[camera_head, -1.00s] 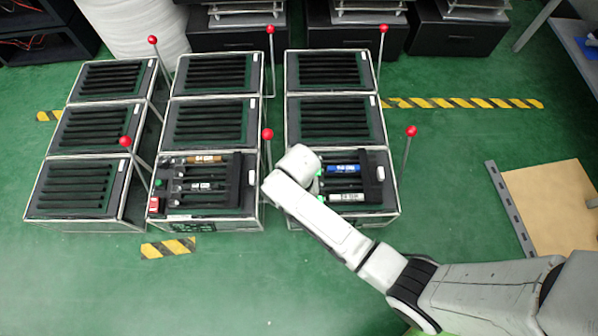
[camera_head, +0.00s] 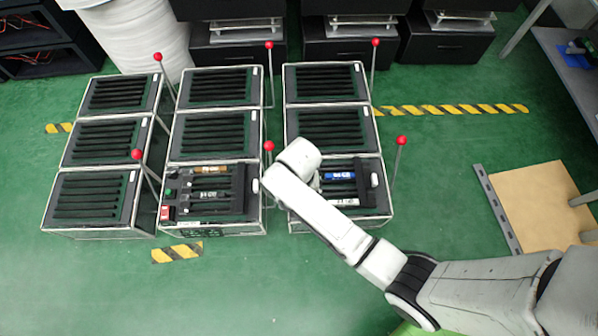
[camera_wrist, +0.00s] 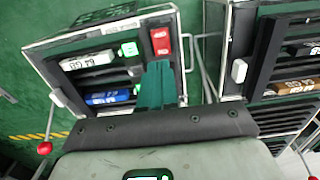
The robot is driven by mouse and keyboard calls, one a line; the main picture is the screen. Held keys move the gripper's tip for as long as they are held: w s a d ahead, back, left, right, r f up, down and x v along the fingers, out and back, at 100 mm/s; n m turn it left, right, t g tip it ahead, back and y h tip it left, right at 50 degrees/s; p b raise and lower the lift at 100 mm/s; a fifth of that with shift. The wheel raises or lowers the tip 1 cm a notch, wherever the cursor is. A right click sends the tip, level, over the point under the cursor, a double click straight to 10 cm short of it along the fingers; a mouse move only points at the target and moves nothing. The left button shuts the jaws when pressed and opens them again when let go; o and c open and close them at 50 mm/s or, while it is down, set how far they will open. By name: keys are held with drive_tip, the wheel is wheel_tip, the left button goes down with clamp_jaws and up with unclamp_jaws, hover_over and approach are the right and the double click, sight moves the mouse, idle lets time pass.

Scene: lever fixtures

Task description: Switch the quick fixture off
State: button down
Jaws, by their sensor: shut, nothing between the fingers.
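The front right fixture (camera_head: 345,222) is a dark box holding one blue and one white labelled block; I cannot read which fixture is named quick. In the wrist view the same fixture (camera_wrist: 62,40) shows a red switch (camera_wrist: 161,42) and two lit green lights (camera_wrist: 129,49). My gripper (camera_wrist: 158,66) is shut and empty, its dark green fingers pointing at the red switch and just below it in that view; I cannot tell whether they touch. In the head view my arm hides the fingers and this switch. A red-knobbed lever (camera_head: 401,141) stands upright at the fixture's right.
The front middle fixture (camera_head: 212,228) has its own red switch (camera_head: 165,212) and green button (camera_head: 167,191). Several other slotted boxes stand close behind and left, with upright red-knobbed levers (camera_head: 137,155) between. Green floor in front is clear. A wooden board (camera_head: 540,200) lies at right.

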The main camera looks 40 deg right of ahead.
wheel_tip(320, 180, up, 5)
drive_tip(key=shift+w+r+p, duration=0.1)
drive_tip(key=shift+p, duration=0.75)
drive_tip(key=shift+r, duration=0.1)
drive_tip(key=shift+s+a+p, duration=0.2)
drive_tip(key=shift+a+p, duration=0.1)
drive_tip(key=shift+p, duration=0.75)
drive_tip(key=shift+f, duration=0.2)
drive_tip(key=f+b, duration=0.3)
drive_tip(key=f, duration=0.4)
drive_tip(key=f+b, duration=0.4)
drive_tip(key=f, duration=0.2)
drive_tip(key=shift+s+a+f, duration=0.15)
drive_tip(key=shift+s+f, duration=0.05)
drive_tip(key=shift+f, duration=0.2)
